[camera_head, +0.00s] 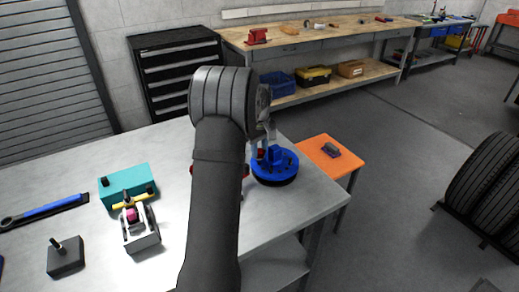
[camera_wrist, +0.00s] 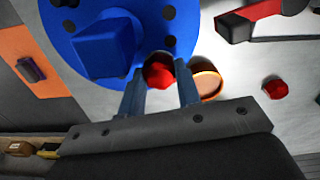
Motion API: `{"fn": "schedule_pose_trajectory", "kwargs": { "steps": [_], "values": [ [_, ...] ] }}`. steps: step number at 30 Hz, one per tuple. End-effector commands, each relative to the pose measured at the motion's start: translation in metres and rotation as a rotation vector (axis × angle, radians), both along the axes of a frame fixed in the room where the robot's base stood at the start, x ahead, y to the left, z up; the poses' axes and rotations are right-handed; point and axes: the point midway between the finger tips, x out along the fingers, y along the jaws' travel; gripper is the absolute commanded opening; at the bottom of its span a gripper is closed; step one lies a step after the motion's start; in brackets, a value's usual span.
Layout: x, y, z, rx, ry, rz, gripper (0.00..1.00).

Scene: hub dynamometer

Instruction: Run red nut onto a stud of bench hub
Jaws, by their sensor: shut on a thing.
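The blue bench hub (camera_head: 283,166) sits on a dark base near the right edge of the grey bench. In the wrist view the hub's blue disc (camera_wrist: 85,18) fills the top left, with a raised square block and several dark round spots on its face. My gripper (camera_wrist: 160,78) is shut on a red nut (camera_wrist: 158,70), which shows between the fingertips in front of the hub's near rim. Whether the nut touches a stud cannot be told. Another red nut (camera_wrist: 276,89) lies loose on the bench. In the head view my arm hides part of the hub area.
A round copper-rimmed dish (camera_wrist: 207,80) is close beside my right finger. A red and black tool (camera_wrist: 262,16) lies at the top right. A teal block (camera_head: 126,184), a grey fixture (camera_head: 141,230) and a blue-handled wrench (camera_head: 45,211) are on the bench's left. An orange side table (camera_head: 335,170) stands right.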

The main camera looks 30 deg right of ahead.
Motion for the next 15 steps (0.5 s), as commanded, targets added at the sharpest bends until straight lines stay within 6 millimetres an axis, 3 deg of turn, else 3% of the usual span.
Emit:
{"fn": "schedule_pose_trajectory", "kwargs": {
  "steps": [9,15],
  "values": [
    [0.0008,-0.0015,0.0031,-0.005,-0.005,-0.346,0.03],
    [0.0009,-0.0018,0.0036,-0.006,-0.006,-0.448,0.03]
  ]
}}
